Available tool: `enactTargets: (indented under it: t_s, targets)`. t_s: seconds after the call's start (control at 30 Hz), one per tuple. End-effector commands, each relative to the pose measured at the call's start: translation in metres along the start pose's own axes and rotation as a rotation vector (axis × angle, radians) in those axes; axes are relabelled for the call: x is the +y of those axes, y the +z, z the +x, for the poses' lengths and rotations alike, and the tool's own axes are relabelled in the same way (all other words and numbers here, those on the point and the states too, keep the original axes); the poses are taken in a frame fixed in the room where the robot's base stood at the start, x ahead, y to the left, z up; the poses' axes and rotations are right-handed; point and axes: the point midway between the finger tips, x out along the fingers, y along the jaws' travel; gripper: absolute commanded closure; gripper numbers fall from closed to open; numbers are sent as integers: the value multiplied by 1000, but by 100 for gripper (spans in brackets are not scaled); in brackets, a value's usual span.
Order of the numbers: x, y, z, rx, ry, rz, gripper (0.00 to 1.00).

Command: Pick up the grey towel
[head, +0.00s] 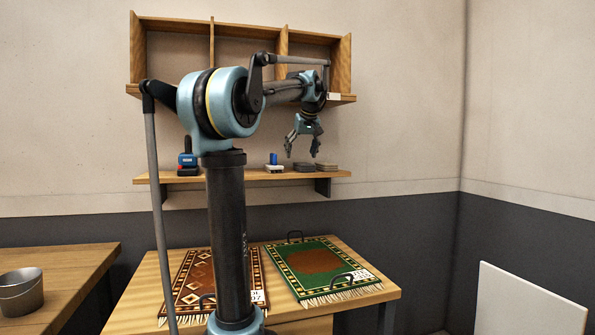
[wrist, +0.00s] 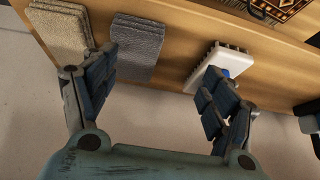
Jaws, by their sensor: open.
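The grey towel (wrist: 138,45) is folded flat and lies on the wooden wall shelf, between a beige folded towel and a white brush in the wrist view. In the head view the grey towel (head: 304,168) is a small dark stack on the shelf. My gripper (head: 302,152) is open and empty, pointing down close above the shelf near the towel. In the wrist view my gripper (wrist: 160,72) has its left finger partly over the towel's left edge. Its right finger overlaps the brush in the picture. I cannot tell whether either finger touches anything.
The beige towel (wrist: 60,32) and the white brush with a blue part (wrist: 222,62) lie close on either side. A red and blue item (head: 187,161) stands farther left on the shelf (head: 232,179). A wooden cubby unit (head: 245,47) hangs above. Two patterned rugs (head: 320,268) lie on the table below.

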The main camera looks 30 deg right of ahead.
Motion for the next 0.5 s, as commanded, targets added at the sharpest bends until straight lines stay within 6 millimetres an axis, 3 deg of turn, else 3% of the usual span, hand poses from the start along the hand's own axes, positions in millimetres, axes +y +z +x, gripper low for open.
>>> enactTargets:
  t_s: [0.03, 0.17, 0.5]
  targets:
    - [14, -5, -4, 7, 7, 7, 22]
    - [31, -12, -9, 20, 16, 9, 22]
    - [30, -16, 17, 23, 16, 3, 22]
